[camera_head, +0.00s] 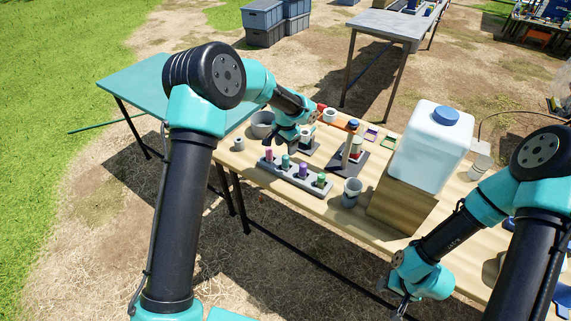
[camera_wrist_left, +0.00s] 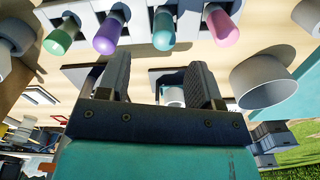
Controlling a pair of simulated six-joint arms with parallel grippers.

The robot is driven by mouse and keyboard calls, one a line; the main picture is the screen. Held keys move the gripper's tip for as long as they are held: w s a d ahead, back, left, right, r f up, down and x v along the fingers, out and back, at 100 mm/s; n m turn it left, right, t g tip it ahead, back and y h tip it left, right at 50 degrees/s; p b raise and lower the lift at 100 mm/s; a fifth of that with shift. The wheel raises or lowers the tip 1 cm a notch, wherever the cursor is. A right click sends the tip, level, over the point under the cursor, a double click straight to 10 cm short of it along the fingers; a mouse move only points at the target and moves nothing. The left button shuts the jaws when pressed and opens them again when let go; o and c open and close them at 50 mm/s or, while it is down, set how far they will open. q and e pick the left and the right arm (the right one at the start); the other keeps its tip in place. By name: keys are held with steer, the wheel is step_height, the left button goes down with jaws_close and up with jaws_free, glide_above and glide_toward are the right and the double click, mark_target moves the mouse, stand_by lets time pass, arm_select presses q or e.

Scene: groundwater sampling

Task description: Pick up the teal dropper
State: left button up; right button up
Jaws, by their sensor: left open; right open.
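The teal dropper (camera_head: 285,162) stands in a light grey rack (camera_head: 295,177) near the table's front left edge, between a pink dropper (camera_head: 268,155) and a purple one (camera_head: 303,170). A green dropper (camera_head: 321,180) is at the rack's right end. In the left wrist view, the teal dropper (camera_wrist_left: 163,28) lies beyond my left gripper (camera_wrist_left: 160,72), roughly in line with the gap between its fingers. My left gripper (camera_head: 291,141) is open and empty, just behind and above the rack. My right gripper (camera_head: 402,296) is low at the front right, away from the rack.
A white jug with a blue cap (camera_head: 430,145) sits on a wooden stand (camera_head: 400,205) at right. A grey cup (camera_head: 351,192) stands right of the rack. A grey bowl (camera_head: 262,124) is behind it at left. Small stands with containers (camera_head: 352,150) are behind the rack.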

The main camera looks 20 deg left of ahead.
mark_target(286, 156)
arm_select(q)
steer(key=shift+f, duration=1.85)
steer(key=shift+f, duration=0.1)
steer(key=shift+w+a+f, duration=0.1)
steer(key=shift+w+f, duration=0.05)
steer(key=shift+f, duration=1.1)
steer(key=shift+w+a+f, duration=0.1)
steer(key=shift+f, duration=1.15)
steer(key=shift+c, duration=0.3)
steer(key=c, duration=0.9)
